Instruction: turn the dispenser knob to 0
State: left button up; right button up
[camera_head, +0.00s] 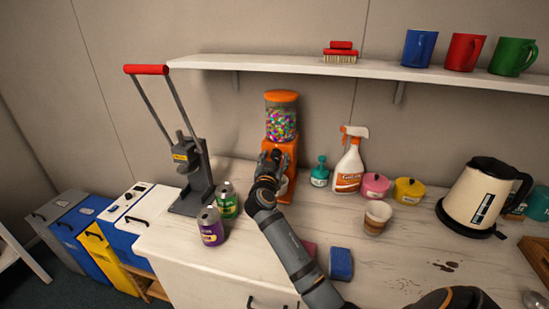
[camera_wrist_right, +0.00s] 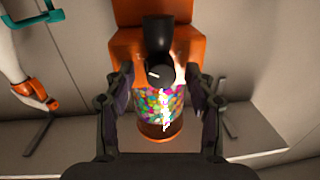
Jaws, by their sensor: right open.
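The orange dispenser (camera_head: 281,98) stands against the back wall, its clear jar full of coloured sweets. My right gripper (camera_head: 271,158) is in front of its body and hides the knob in the head view. In the right wrist view the dispenser (camera_wrist_right: 125,45) appears upside down. Its round black knob (camera_wrist_right: 160,76) bears a white pointer mark pointing to the left of that picture. The right gripper (camera_wrist_right: 161,84) is open, with one finger on each side of the knob; contact is not clear. No scale figures are readable. My left gripper is not in view.
A can press (camera_head: 190,165) and two cans stand left of the dispenser. A spray bottle (camera_head: 349,162), small pots, a cup (camera_head: 376,217) and a kettle (camera_head: 482,195) stand right. A blue sponge (camera_head: 341,264) lies near my right forearm. A shelf (camera_head: 350,70) runs above.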

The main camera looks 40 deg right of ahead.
jog(key=shift+s, duration=0.1)
jog(key=c, duration=0.4)
grip_shut()
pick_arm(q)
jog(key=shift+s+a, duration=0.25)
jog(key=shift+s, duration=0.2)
pick_arm(e)
jog(key=shift+n, duration=0.3)
jog(key=n, duration=0.2)
jog(key=shift+r+n+g+p, duration=0.1)
jog(key=shift+n+g+p, duration=0.2)
jog(key=shift+p, duration=0.1)
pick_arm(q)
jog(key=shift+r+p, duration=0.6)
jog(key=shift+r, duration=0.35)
pick_arm(e)
jog(key=shift+a+n, duration=0.1)
jog(key=shift+n, duration=1.6)
